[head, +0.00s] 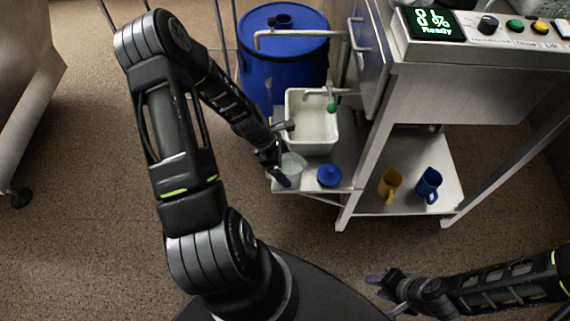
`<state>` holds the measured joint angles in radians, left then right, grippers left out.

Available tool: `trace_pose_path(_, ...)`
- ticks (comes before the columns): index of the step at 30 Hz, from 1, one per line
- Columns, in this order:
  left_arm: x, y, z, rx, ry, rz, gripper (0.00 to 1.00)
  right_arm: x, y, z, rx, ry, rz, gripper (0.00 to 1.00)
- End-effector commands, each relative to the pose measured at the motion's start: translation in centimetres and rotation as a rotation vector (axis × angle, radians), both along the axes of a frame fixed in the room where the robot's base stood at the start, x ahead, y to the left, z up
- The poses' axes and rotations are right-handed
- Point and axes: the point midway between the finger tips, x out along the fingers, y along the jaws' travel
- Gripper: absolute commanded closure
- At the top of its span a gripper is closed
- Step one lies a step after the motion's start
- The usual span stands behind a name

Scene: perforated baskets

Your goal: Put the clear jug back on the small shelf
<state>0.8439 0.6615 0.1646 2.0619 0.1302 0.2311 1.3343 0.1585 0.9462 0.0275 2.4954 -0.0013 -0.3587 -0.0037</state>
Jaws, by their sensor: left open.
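The clear jug (295,165) is at the front left of the small shelf (312,187), low beside the cabinet. It looks upright, but whether its base touches the shelf is hard to see. My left gripper (282,176) is open at the jug's left side, with a dark finger overlapping the jug's near edge. The other finger is hard to make out. My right gripper (381,286) is at the lower right, away from the jug and the shelf; its finger gap is unclear.
A blue lidded item (329,176) sits right of the jug. A white basin (312,125) with a tap is behind it. A yellow mug (390,182) and a blue mug (429,183) stand on the cabinet's lower shelf. A blue drum (283,55) stands behind.

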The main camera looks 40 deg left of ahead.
Motion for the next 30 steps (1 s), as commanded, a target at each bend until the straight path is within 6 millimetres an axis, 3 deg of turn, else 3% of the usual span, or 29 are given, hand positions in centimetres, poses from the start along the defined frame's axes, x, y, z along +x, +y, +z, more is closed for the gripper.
trace_pose_path(11, -0.2, 0.5, 1.5, 0.003, -0.002, 0.002, 0.08, 0.0, 0.0, 0.4, 0.000, 0.000, 0.000, 0.64)
trace_pose_path(24, -2.2, 3.1, 9.4, 0.004, -0.003, 0.001, 0.08, 0.0, 0.0, 1.5, 0.000, 0.000, 0.000, 0.64)
trace_pose_path(30, -2.7, 3.6, 11.2, 0.000, 0.000, 0.001, 0.08, 0.0, 0.0, 1.7, 0.000, 0.000, 0.000, 0.64)
